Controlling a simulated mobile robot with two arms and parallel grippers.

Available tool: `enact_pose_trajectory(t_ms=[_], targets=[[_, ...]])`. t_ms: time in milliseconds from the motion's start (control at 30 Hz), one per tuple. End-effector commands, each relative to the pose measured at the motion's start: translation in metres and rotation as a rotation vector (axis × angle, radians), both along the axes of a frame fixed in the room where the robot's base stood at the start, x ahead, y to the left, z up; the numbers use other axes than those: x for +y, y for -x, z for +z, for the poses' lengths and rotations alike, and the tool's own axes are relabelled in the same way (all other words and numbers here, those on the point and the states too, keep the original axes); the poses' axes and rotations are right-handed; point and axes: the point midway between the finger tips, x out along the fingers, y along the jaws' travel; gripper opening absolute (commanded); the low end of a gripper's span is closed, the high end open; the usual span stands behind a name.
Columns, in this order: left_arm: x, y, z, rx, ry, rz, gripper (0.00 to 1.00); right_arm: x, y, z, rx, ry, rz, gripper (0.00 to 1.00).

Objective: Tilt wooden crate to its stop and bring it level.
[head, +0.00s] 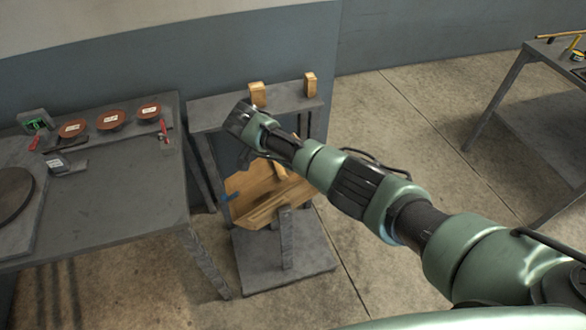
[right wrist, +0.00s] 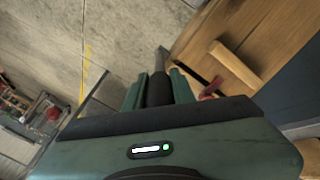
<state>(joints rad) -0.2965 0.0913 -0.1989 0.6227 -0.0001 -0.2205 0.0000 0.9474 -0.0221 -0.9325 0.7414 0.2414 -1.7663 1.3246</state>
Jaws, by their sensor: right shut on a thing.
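The wooden crate (head: 262,190) is tilted on a grey stand (head: 290,262) in the head view, partly covered by my right arm. Its wood also shows at the upper right of the right wrist view (right wrist: 205,45), with a pale wooden bar (right wrist: 236,63) across it. My right gripper (right wrist: 158,88) is shut on a dark round handle (right wrist: 158,92) that joins a grey bar (right wrist: 164,63) beside the crate. In the head view the gripper's fingertips are hard to make out. My left gripper is out of view.
A grey shelf (head: 205,112) with two wooden blocks stands behind the crate. A workbench (head: 115,215) at the left carries several brown discs and tools. Another table (head: 555,52) stands at the right. Open concrete floor (head: 400,120) lies between.

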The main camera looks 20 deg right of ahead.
Motion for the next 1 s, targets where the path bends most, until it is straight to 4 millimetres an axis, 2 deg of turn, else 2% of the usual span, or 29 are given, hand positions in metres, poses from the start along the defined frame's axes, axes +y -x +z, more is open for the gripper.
enact_pose_trajectory(t_ms=[300, 733, 767, 800, 833, 1000], targets=[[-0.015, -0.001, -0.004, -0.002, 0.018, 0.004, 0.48, 0.005, 0.000, 0.001, -0.002, 0.045, 0.001, 0.00], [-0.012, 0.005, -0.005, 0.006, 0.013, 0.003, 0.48, 0.007, 0.000, 0.001, -0.003, 0.048, 0.003, 0.00], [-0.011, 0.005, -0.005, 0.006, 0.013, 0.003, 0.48, 0.007, 0.000, 0.001, -0.002, 0.047, 0.003, 0.31], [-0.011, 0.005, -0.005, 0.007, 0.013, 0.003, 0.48, 0.007, 0.000, 0.001, -0.002, 0.047, 0.003, 0.42], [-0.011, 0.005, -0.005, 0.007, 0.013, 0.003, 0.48, 0.007, 0.000, 0.001, -0.002, 0.047, 0.003, 0.47], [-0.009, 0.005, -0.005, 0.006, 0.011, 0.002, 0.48, 0.006, 0.000, 0.001, -0.003, 0.046, 0.002, 0.47]])
